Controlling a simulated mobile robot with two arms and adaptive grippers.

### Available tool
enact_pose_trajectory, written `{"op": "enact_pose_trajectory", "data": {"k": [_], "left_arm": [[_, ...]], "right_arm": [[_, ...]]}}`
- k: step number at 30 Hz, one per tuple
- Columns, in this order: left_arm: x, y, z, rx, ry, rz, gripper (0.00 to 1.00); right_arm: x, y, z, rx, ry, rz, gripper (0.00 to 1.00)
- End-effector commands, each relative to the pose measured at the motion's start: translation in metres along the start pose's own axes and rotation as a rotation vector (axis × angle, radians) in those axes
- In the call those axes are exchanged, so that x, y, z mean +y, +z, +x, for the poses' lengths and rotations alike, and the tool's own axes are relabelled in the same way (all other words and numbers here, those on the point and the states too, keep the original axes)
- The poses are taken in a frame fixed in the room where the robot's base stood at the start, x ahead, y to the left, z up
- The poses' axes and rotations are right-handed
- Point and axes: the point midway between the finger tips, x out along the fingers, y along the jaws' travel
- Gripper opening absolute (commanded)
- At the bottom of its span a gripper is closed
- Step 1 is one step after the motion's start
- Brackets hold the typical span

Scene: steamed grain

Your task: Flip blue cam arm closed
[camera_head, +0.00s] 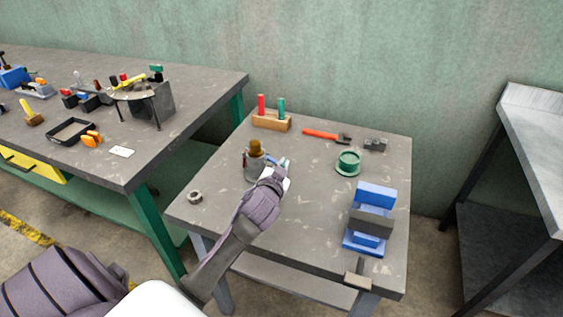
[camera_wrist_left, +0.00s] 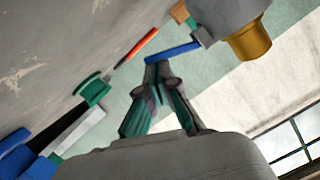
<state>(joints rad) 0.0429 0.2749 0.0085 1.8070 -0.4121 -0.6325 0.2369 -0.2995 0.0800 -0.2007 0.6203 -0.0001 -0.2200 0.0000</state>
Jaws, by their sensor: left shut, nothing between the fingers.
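A grey cylindrical coupling (camera_head: 254,171) with a brass plug (camera_head: 255,147) on top stands upright on the small table. The coupling (camera_wrist_left: 222,16) and the brass plug (camera_wrist_left: 250,42) also show in the left wrist view, at the upper right. A blue cam arm (camera_wrist_left: 178,51) sticks out from the coupling's side toward my fingers. My left gripper (camera_wrist_left: 154,72) is shut and empty, its fingertips right at the arm's free end; I cannot tell if they touch. In the head view this gripper (camera_head: 284,169) is just right of the coupling. My right gripper is not in view.
A wooden block with red and green handles (camera_head: 271,122), a red-handled tool (camera_head: 325,134) and a green round part (camera_head: 348,160) lie behind. A blue vise-like fixture (camera_head: 364,240) sits at right, a nut (camera_head: 195,196) at left. The front middle is under my arm.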

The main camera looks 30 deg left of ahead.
Motion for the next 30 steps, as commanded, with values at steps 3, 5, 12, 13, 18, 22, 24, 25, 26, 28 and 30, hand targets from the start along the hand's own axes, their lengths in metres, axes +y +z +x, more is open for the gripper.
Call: {"op": "enact_pose_trajectory", "data": {"k": [3, 5, 12, 13, 18, 22, 24, 25, 26, 28, 30], "left_arm": [[0.004, 0.008, 0.002, -0.002, -0.025, 0.106, 0.00], [0.005, 0.011, 0.003, -0.001, -0.039, 0.161, 0.00], [0.008, 0.024, 0.006, -0.001, -0.094, 0.381, 0.00], [0.008, 0.025, 0.006, -0.001, -0.101, 0.406, 0.00], [0.008, 0.033, 0.008, -0.001, -0.134, 0.540, 0.00], [0.006, 0.037, 0.009, -0.001, -0.155, 0.624, 0.00], [0.006, 0.039, 0.010, -0.001, -0.164, 0.661, 0.00], [0.005, 0.040, 0.010, -0.001, -0.168, 0.675, 0.00], [0.005, 0.040, 0.010, -0.001, -0.171, 0.687, 0.00], [0.005, 0.041, 0.010, 0.000, -0.178, 0.713, 0.00], [0.004, 0.042, 0.010, 0.000, -0.183, 0.733, 0.00]], "right_arm": [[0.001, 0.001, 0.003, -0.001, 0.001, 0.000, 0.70], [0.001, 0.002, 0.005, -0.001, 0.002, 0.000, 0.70], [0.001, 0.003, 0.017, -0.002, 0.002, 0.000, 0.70], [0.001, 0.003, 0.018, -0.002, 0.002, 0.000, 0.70], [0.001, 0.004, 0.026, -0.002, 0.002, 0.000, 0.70], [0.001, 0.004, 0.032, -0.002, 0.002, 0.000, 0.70], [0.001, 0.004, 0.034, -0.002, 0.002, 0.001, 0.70], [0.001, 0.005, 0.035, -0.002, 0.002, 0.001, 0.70], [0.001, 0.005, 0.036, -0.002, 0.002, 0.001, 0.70], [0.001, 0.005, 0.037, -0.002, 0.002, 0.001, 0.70], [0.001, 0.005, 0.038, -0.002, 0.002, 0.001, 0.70]]}}
